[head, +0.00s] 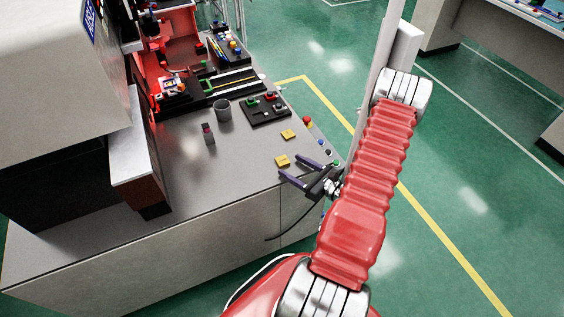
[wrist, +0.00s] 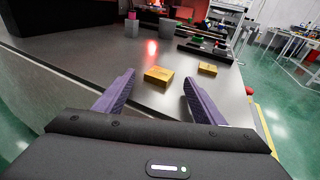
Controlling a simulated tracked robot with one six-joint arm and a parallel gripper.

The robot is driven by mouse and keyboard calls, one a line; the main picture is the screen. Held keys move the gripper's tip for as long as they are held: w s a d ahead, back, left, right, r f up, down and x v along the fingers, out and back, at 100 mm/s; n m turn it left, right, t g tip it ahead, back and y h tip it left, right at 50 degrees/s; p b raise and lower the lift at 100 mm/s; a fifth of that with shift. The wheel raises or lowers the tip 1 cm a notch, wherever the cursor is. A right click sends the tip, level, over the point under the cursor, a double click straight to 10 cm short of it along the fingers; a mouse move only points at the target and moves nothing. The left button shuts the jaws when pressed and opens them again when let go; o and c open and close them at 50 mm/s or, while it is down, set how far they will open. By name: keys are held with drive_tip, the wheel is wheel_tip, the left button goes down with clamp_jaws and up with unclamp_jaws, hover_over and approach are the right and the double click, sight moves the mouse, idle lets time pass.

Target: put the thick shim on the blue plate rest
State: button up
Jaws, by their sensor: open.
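Two yellow blocks that look like shims lie on the grey bench top. The nearer shim (head: 282,160) also shows in the wrist view (wrist: 158,77); it looks larger and thicker there than the farther shim (head: 289,134), seen right of it in the wrist view (wrist: 207,69). My gripper (head: 290,164) is open and empty. In the wrist view its purple fingers (wrist: 158,84) point toward the nearer shim, which appears between the tips, apart from both. I cannot clearly pick out the blue plate rest; a black board (head: 259,119) carries small green, red and blue parts.
A grey cup (head: 223,110) and a small dark block with a pink top (head: 208,134) stand left of the board. Coloured buttons (head: 318,142) line the bench's right edge. A red-lit machine (head: 172,60) stands behind. The bench front is largely clear.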

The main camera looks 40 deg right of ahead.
sight(283, 160)
drive_tip(key=shift+w+a+f, duration=0.1)
drive_tip(key=shift+w+f, duration=0.05)
drive_tip(key=shift+w, duration=0.65)
drive_tip(key=shift+w+a+f, duration=0.1)
drive_tip(key=shift+w+f, duration=0.05)
drive_tip(key=shift+w, duration=0.6)
drive_tip(key=shift+c, duration=0.4)
clamp_jaws()
drive_tip(key=shift+r, duration=0.1)
wheel_tip(283, 160, up, 10)
idle(0.7)
